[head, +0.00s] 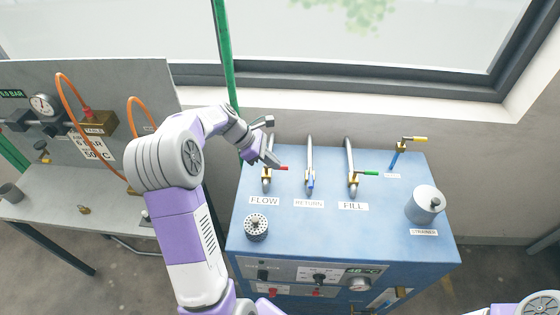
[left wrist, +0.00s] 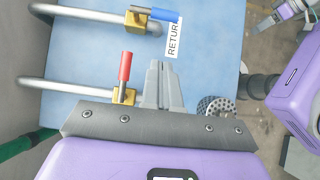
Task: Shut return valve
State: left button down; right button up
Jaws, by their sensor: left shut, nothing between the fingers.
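The return valve (head: 311,181) is the middle one on the blue cabinet, above the RETURN label. Its blue handle (left wrist: 165,15) lies along its pipe. My left gripper (head: 270,157) is shut and empty, at the flow valve to the left of the return valve. In the left wrist view its closed fingers (left wrist: 161,84) are beside the flow valve's red handle (left wrist: 125,66), apart from the blue handle. A grey end piece (left wrist: 266,22) at the top right of that view may be my right gripper; its jaws are unclear.
The red flow handle and the green fill handle (head: 370,173) stand crosswise to their pipes on either side. A yellow-handled valve (head: 414,139) and a grey strainer pot (head: 425,204) are at the right. A perforated cylinder (head: 256,227) stands at front left.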

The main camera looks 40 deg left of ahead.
aim_at(310, 180)
pick_arm(q)
jog(key=w+d+r+x, duration=0.1)
jog(key=x, duration=0.9)
jog(key=shift+d, duration=0.5)
